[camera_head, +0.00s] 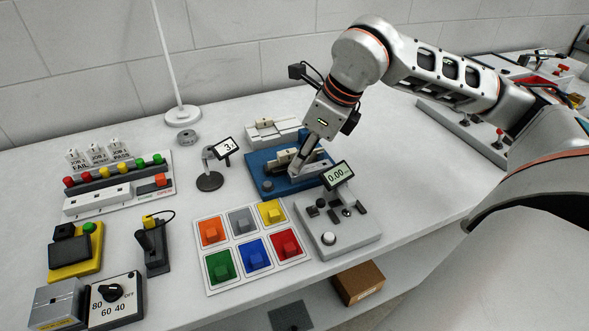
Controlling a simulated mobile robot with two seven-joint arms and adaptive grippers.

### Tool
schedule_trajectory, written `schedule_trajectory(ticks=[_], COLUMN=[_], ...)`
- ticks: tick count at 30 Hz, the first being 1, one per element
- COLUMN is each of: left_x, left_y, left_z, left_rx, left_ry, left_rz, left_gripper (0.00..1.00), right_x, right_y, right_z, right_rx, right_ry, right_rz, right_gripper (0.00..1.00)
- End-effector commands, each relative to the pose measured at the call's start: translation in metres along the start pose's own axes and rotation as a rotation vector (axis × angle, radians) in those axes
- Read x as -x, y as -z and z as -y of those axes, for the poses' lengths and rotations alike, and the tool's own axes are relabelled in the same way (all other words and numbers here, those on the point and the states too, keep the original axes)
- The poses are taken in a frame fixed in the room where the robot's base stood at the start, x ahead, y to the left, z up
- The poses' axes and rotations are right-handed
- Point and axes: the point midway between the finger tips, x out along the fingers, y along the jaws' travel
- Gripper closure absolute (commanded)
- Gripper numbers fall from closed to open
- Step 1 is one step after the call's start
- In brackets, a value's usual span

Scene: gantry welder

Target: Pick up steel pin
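My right arm reaches in from the right. Its gripper (298,168) points down over the blue fixture (264,172) at the back middle of the table. The fingers look close together, but their gap is too small to make out. I cannot tell whether they hold anything. Light-coloured blocks sit on the fixture beside the fingers. I cannot make out a steel pin for certain; it may be hidden by the gripper or too small to see. My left gripper is not in view.
A small display reading 0.00 (339,176) stands just right of the gripper, on a grey unit (353,237). A white tray of coloured blocks (208,290) lies in front. A white pole (172,70) rises behind.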

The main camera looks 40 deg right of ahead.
Motion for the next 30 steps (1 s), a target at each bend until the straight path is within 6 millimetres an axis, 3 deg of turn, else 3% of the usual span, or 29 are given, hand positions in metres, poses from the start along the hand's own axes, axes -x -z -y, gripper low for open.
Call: schedule_trajectory(ticks=[3,10,12,23,30], left_x=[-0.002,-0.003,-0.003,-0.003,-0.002], left_y=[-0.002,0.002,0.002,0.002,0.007], left_z=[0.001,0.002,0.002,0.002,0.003], left_rx=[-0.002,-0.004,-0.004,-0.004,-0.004], left_ry=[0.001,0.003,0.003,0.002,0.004], left_rz=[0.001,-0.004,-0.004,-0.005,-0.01], left_gripper=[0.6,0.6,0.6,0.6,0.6], right_x=[-0.015,-0.015,-0.015,-0.014,0.001], right_y=[0.0,-0.001,-0.001,-0.001,-0.008], right_z=[0.0,0.0,0.0,0.0,0.0], right_rx=[0.0,0.0,0.0,0.0,0.001], right_ry=[-0.002,0.0,0.0,0.0,0.001], right_rz=[-0.001,0.002,0.002,0.002,0.005], right_gripper=[0.82,0.82,1.0,1.0,1.0])
